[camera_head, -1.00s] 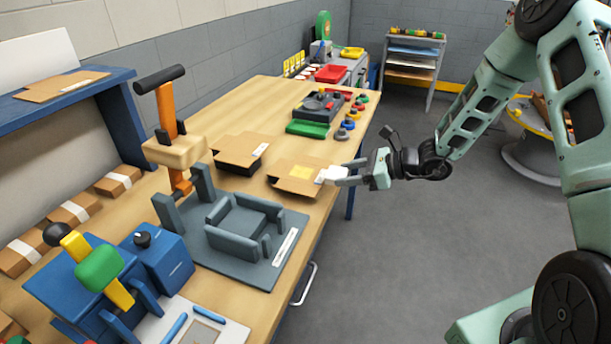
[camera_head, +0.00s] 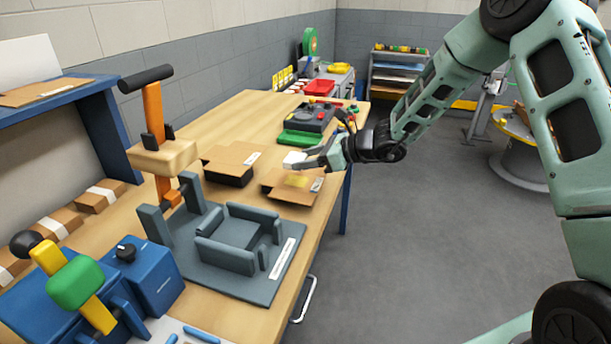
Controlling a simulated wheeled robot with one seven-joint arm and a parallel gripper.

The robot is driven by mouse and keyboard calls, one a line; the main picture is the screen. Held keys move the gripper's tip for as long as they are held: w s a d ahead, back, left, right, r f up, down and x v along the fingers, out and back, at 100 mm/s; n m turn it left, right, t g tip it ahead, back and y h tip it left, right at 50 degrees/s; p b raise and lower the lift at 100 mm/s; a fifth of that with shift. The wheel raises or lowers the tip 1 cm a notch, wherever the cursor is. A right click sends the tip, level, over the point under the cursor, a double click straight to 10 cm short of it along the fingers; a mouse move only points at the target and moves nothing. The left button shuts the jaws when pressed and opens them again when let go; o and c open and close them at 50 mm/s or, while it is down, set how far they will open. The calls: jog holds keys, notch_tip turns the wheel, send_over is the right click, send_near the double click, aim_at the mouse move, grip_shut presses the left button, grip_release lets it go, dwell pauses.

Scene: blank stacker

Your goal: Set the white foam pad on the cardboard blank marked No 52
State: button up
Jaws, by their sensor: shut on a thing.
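My gripper (camera_head: 308,162) is shut on the small white foam pad (camera_head: 293,158). The pad appears above the far edge of the nearer cardboard blank (camera_head: 280,188), seemingly apart from it. That blank has a yellow patch in its middle and a pale label at its right end. A second cardboard blank (camera_head: 228,155) lies to its left, with a dark underside and a pale label at its far corner. The numbers on both labels are too small to read, so I cannot tell which is No 52.
Both blanks lie on the wooden bench (camera_head: 250,108). A grey fixture (camera_head: 235,245) and an orange-handled press (camera_head: 155,120) stand nearer. A green and dark device (camera_head: 305,125) sits behind the blanks. Open floor lies to the right.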

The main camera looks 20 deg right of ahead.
aim_at(308, 183)
jog(key=shift+f, duration=2.4)
jog(key=shift+f, duration=0.15)
jog(key=o, duration=0.9)
jog(key=shift+o, duration=0.2)
